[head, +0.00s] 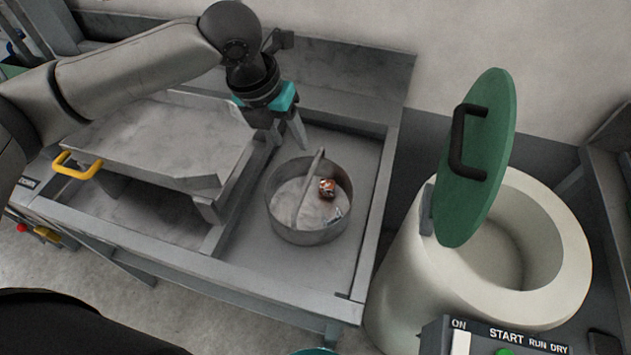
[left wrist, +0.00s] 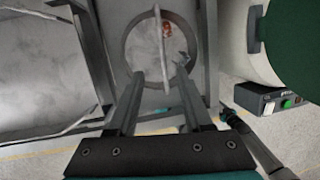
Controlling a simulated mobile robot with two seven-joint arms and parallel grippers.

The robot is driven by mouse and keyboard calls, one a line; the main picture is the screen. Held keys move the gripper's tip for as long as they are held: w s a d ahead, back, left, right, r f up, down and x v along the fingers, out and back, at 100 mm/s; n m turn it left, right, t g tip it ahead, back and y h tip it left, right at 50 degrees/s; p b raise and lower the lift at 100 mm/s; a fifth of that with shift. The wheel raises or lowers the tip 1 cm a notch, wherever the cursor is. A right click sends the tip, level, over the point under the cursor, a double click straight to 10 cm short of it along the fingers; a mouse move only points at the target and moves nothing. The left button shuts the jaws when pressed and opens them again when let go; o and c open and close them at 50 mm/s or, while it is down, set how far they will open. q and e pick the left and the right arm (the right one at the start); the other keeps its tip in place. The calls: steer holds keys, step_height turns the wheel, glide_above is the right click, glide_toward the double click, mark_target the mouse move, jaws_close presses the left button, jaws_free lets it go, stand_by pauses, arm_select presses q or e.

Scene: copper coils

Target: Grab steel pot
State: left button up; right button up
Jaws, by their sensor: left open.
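The steel pot (head: 310,238) stands in the grey tray of the bench in the head view. It has a bar handle (head: 308,188) arching over its top and a small copper-coloured coil (head: 327,188) inside. In the left wrist view the pot (left wrist: 130,46) is at the top middle, its handle (left wrist: 159,40) crossing it. My left gripper (head: 290,146) points down just behind the pot. In the left wrist view its open fingers (left wrist: 160,78) reach the pot's near rim, one on each side of the handle's line.
A raised grey metal plate with a yellow handle (head: 78,166) stands left of the pot. A cream drum (head: 400,285) with its green lid (head: 487,150) raised stands at the right. A control box (head: 500,335) with a START button is in front of it.

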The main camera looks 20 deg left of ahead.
arm_select(q)
steer(key=b, duration=0.1)
glide_toward(308, 177)
steer(key=f, duration=0.1)
steer(key=x, duration=0.3)
steer(key=b+x, duration=0.1)
steer(key=x, duration=0.1)
steer(key=shift+w, duration=0.25)
steer(key=x, duration=0.3)
steer(key=shift+s+d+f+b, duration=0.2)
steer(key=shift+f+b, duration=0.1)
steer(key=shift+b, duration=0.1)
steer(key=shift+w+f, duration=0.15)
steer(key=shift+f, duration=0.3)
jaws_close()
arm_select(e)
steer(key=s+f, duration=0.3)
arm_select(q)
steer(key=shift+r, duration=0.1)
